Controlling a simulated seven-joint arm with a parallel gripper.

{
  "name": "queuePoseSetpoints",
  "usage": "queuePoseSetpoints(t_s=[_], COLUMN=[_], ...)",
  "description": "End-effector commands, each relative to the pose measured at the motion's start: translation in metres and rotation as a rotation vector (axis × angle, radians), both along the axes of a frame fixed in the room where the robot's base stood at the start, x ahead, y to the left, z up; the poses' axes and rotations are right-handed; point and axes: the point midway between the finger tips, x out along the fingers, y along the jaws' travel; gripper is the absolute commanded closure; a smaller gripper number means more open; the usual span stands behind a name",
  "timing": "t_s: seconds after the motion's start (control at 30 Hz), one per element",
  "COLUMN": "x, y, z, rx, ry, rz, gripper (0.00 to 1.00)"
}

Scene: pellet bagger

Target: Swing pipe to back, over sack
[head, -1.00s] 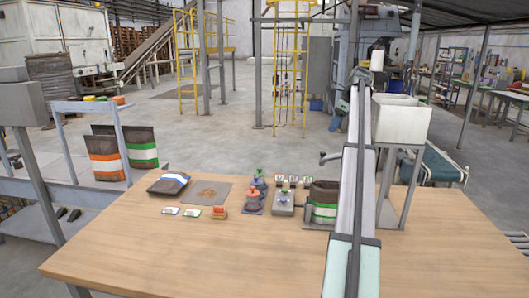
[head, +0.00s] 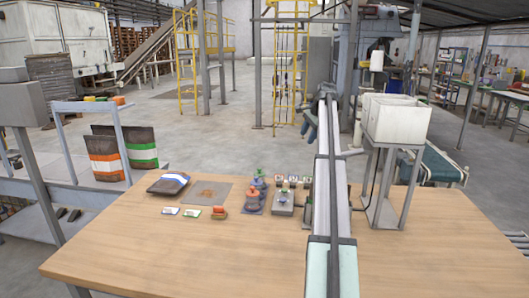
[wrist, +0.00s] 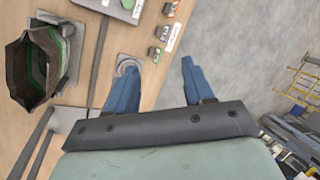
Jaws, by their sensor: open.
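In the head view, a short grey pipe (head: 352,153) shows just right of my arm, in front of the hopper stand; its left end is hidden behind my arm. In the wrist view, a grey round cap (wrist: 128,66), apparently the pipe's end, lies by the left finger. My gripper (wrist: 158,75) is open, with its blue fingers spread and nothing held.
A white hopper (head: 395,118) stands on grey legs right of my arm. The table's front (head: 190,255) is clear.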

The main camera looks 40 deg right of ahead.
Motion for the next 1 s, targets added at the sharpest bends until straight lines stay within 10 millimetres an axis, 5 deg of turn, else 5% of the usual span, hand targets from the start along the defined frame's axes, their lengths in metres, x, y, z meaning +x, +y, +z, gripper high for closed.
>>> queuePoseSetpoints(t_s=[1.0], x=[0.088], y=[0.071], z=[-0.057], rx=[-0.459], ry=[-0.008], rz=[0.876], gripper=[0.48])
